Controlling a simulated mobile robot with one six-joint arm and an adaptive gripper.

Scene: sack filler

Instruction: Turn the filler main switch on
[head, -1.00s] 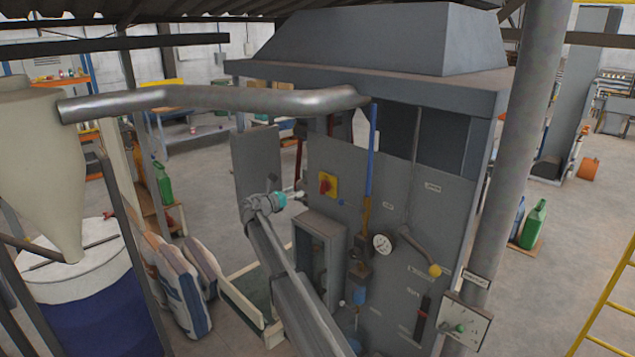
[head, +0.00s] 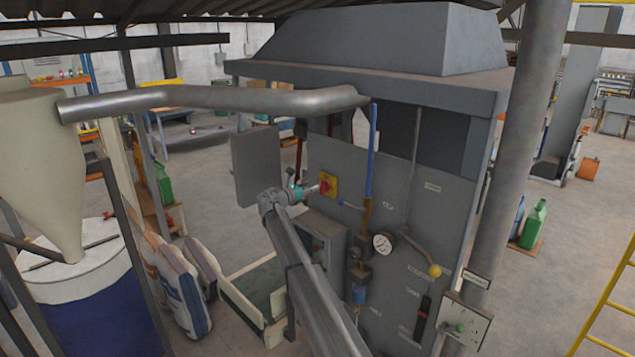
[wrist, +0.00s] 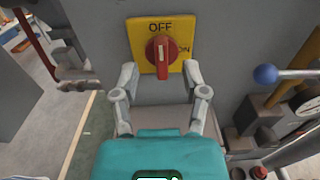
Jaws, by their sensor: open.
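The main switch is a red rotary knob (wrist: 161,56) on a yellow plate (wrist: 175,26) on the grey filler panel. In the wrist view its handle points up at "OFF", with "ON" printed to the right. My gripper (wrist: 160,80) is open, its two fingers below and to either side of the knob, with nothing between them. In the head view the gripper (head: 314,190) is just left of the yellow plate (head: 329,185) and partly overlaps the knob's left side. I cannot tell whether the fingers touch the plate.
A blue ball-ended lever (wrist: 266,74) sticks out right of the switch. A grey box (head: 322,240) is on the panel below. A grey panel (head: 256,165) stands left of the gripper.

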